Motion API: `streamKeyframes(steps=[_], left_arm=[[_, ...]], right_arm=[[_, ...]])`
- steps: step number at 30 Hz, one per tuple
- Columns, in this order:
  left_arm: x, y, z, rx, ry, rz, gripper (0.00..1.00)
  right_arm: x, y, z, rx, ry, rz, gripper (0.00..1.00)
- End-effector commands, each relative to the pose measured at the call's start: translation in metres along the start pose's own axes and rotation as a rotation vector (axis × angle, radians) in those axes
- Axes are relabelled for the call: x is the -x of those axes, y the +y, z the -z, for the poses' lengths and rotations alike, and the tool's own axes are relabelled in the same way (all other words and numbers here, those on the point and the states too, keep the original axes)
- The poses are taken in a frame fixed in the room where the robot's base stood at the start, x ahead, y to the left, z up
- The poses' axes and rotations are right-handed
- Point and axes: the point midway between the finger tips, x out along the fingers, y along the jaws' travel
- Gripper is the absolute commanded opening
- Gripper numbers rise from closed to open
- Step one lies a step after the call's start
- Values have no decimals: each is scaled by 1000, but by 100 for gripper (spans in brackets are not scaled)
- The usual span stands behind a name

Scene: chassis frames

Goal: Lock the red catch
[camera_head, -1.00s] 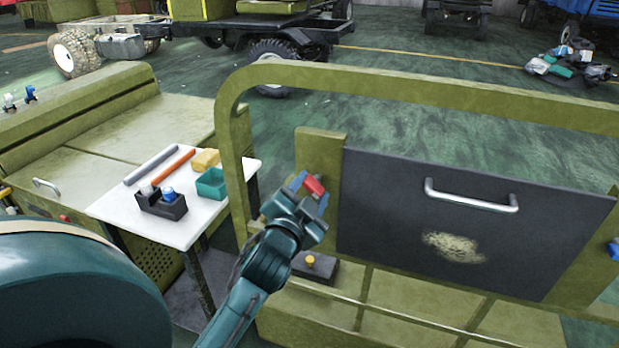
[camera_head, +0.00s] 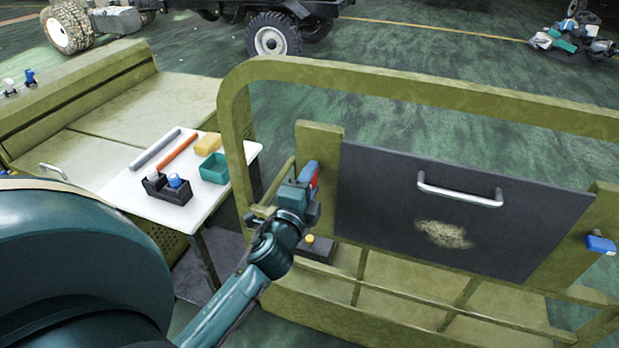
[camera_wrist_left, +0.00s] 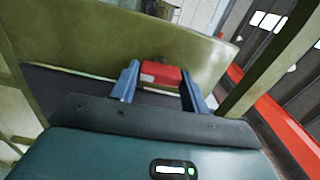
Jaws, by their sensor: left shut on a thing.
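The red catch (camera_head: 308,172) is on the olive post (camera_head: 319,137) at the left edge of the dark panel (camera_head: 440,215). My left gripper (camera_head: 309,182) is at the catch, shut on it. In the left wrist view the red catch (camera_wrist_left: 160,73) sits between the two blue fingers of my left gripper (camera_wrist_left: 160,84), in front of the olive post. The fingers hide part of the catch in the head view. My right gripper is not in view.
A blue catch (camera_head: 600,243) is on the right post. The panel has a metal handle (camera_head: 460,195). An olive tube frame (camera_head: 420,88) surrounds it. A white side table (camera_head: 215,200) at left holds a green bin (camera_head: 214,168), a black caddy and rods.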

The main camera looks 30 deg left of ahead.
Motion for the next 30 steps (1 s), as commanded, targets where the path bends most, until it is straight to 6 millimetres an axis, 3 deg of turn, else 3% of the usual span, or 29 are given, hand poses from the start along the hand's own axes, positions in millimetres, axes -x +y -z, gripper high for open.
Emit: streamKeyframes(steps=[20,21,30], left_arm=[[-1,-4,0,-72,1,9,23],[-1,-4,0,-72,1,10,46],[-1,-2,0,-68,0,5,67]], right_arm=[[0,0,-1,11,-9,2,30],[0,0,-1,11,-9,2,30],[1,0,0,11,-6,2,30]])
